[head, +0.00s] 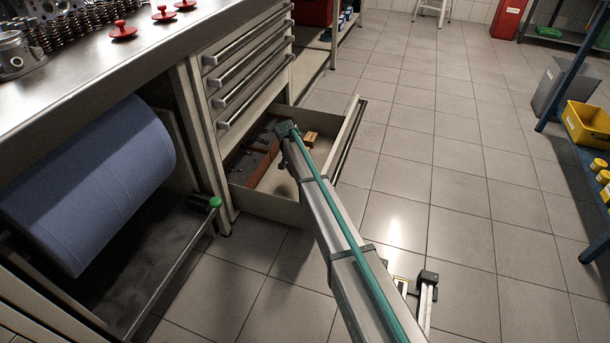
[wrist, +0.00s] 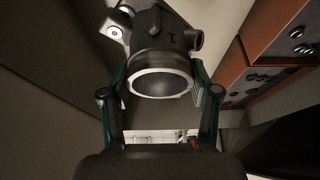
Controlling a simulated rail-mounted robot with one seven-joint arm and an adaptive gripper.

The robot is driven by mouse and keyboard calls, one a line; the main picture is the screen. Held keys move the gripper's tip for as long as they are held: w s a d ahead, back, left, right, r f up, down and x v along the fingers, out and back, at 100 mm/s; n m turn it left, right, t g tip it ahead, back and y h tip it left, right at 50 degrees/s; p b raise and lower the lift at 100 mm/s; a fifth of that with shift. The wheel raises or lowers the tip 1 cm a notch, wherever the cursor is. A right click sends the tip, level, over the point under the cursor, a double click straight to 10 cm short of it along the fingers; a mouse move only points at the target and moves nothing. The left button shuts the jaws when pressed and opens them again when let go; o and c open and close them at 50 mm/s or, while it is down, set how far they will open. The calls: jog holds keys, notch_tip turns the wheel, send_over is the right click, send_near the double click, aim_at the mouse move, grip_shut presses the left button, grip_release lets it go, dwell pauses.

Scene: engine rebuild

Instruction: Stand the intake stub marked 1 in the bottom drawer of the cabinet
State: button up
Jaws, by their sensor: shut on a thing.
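The intake stub (wrist: 160,50) is a dark grey metal casting with a round, bright-rimmed mouth. The mark 1 shows on its body in the wrist view, and a flange with a bolt hole sits at its upper left. My gripper (wrist: 162,88) is shut on the stub, with a finger at each side near the mouth. The bottom drawer (head: 268,206) of the cabinet (head: 206,120) stands pulled out in the head view. My arm reaches over the drawer; the stub and fingers cannot be made out there. Whether the stub touches the drawer floor cannot be told.
A small yellowish block (head: 311,138) lies toward the drawer's far right. The drawers above are shut.

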jog(key=shift+w+f, duration=0.25)
jog(key=shift+f, duration=0.25)
notch_tip(320, 180, down, 10)
jog(key=b, duration=0.4)
jog(key=shift+r, duration=0.3)
jog(key=o, duration=1.6)
jog(key=shift+f, duration=0.2)
jog(key=shift+c, duration=0.2)
jog(key=p+v, duration=0.4)
jog(key=v, duration=0.8)
jog(key=shift+r, duration=0.2)
